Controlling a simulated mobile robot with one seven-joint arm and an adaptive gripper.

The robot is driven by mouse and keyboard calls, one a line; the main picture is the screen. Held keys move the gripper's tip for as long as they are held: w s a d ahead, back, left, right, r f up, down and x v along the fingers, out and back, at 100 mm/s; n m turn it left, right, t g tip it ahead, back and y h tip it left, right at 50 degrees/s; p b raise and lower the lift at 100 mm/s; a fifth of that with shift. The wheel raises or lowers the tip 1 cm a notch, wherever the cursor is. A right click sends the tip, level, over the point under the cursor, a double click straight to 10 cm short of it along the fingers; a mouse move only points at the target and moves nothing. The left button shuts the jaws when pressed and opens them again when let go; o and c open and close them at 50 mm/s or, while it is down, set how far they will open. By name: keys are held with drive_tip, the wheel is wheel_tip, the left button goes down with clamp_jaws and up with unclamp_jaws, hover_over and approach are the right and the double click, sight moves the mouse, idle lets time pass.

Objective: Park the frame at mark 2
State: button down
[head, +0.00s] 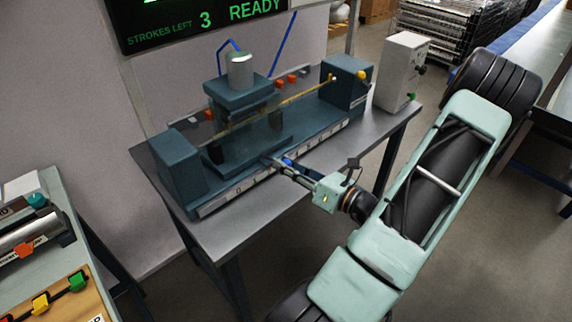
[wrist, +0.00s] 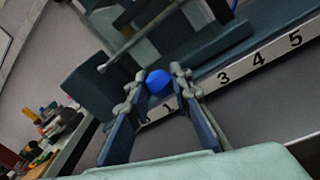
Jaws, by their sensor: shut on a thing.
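The teal frame (head: 240,97) with a silver cylinder on top stands on the long teal bench unit (head: 185,170), toward its left half. A blue knob (head: 288,162) is at its front, just above the white number scale (head: 215,203). My gripper (head: 278,165) reaches in from the right and is shut on the knob. In the wrist view the blue knob (wrist: 158,82) sits between the two fingertips of my gripper (wrist: 158,85). The scale there (wrist: 257,59) shows 1, 3, 4 and 5; the 2 is hidden behind the right finger.
A dark screen (head: 200,18) reads READY and 3 strokes left. A grey box (head: 402,70) stands at the table's (head: 385,125) back right. A side table (head: 65,215) with coloured parts is at the left. The table's front strip is clear.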

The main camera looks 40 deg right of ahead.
drive_tip(key=shift+a, duration=0.3)
drive_tip(key=c, duration=1.7)
unclamp_jaws()
drive_tip(key=shift+s+d, duration=0.1)
drive_tip(key=shift+s, duration=0.1)
drive_tip(key=v, duration=1.1)
drive_tip(key=shift+s+d, duration=0.15)
drive_tip(key=shift+s, duration=0.2)
